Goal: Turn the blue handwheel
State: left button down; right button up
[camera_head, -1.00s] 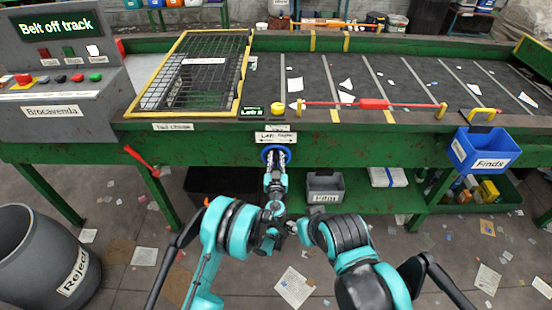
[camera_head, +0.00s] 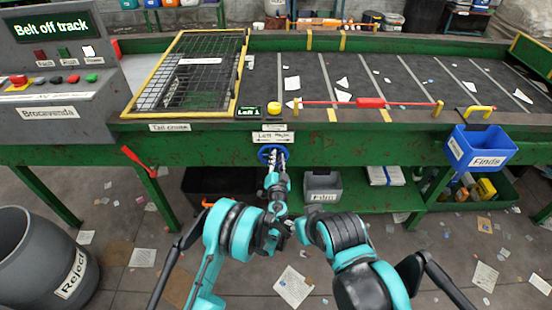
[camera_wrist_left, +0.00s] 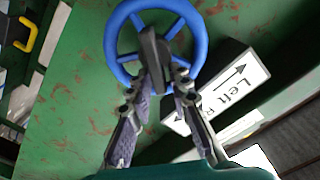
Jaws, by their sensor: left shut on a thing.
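The blue handwheel (camera_head: 262,153) is mounted on the green front side of the belt frame, under a label with a double arrow. In the left wrist view the blue handwheel (camera_wrist_left: 114,42) shows its round rim and spokes. My left gripper (camera_head: 273,158) is at the wheel from the front. In the left wrist view my left gripper (camera_wrist_left: 160,70) has its fingers shut on the handwheel near the dark middle piece, which they partly hide. My right arm is bent at the lower middle right of the head view; its fingers cannot be made out.
A green-framed belt (camera_head: 350,135) spans the view, with a yellow-edged mesh guard (camera_head: 180,85) on top. A red lever (camera_head: 138,160) sticks out at left. A blue Finds bin (camera_head: 482,150) hangs at right. A grey Reject bin (camera_head: 30,255) stands at lower left.

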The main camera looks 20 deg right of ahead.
pick_arm(q)
jog(key=shift+d+f+m, duration=0.1)
jog(key=shift+f+m, duration=0.2)
jog(key=shift+m, duration=0.8)
jog(key=c, duration=1.8)
grip_release()
jog(key=shift+o, duration=1)
jog(key=shift+f, duration=0.1)
